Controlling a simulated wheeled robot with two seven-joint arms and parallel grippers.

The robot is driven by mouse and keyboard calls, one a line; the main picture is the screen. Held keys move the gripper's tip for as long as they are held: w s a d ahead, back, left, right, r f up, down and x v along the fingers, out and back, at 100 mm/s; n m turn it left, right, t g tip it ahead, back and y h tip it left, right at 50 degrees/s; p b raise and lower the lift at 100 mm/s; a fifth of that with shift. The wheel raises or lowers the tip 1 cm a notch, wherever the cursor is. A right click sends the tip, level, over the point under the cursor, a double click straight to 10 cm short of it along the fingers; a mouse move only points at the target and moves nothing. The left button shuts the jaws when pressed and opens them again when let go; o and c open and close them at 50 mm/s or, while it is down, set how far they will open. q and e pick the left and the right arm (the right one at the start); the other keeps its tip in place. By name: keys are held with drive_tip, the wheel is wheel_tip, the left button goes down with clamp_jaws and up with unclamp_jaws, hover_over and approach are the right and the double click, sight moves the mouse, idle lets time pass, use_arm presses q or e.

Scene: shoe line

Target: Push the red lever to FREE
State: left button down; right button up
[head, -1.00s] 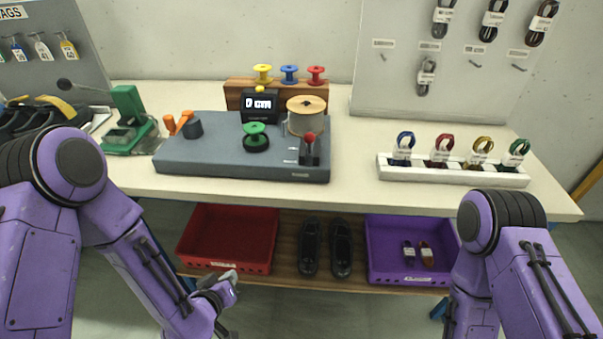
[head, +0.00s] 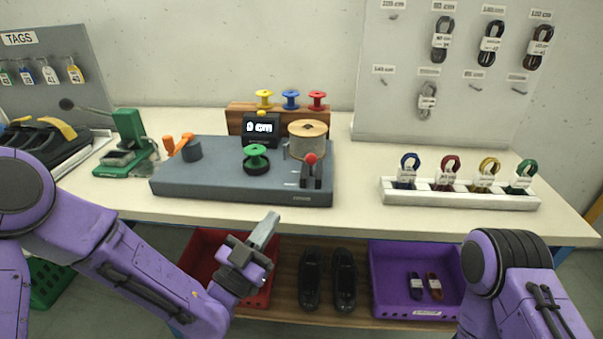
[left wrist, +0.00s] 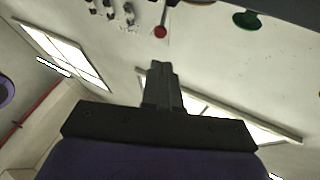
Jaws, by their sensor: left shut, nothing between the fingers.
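The red lever (head: 311,159) is a red ball on a short stem at the right end of the grey machine (head: 240,190) on the table. Its dark bracket stands under the ball; its labels are too small to read. The red ball also shows at the top of the left wrist view (left wrist: 160,32). My left gripper (head: 265,230) is shut and empty, in front of the table edge, below and left of the lever and apart from it. Its shut fingers (left wrist: 163,85) show in the left wrist view. My right gripper is out of view; only my right arm shows.
A green spool (head: 256,158), a cord reel (head: 307,140) and a small display (head: 261,130) are on the machine. A white rack (head: 460,197) of cord bundles stands to the right. A red bin (head: 205,250) and a purple bin (head: 385,260) are on the shelf below.

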sight(309, 163)
use_arm(q)
drive_tip(key=p+x, duration=0.4)
drive_tip(key=x, duration=0.8)
drive_tip(key=shift+s+r+p, duration=0.1)
drive_tip(key=shift+p, duration=0.3)
drive_tip(key=shift+w+d+r, duration=0.1)
drive_tip(key=shift+w+d, duration=0.15)
drive_tip(key=shift+w, duration=0.3)
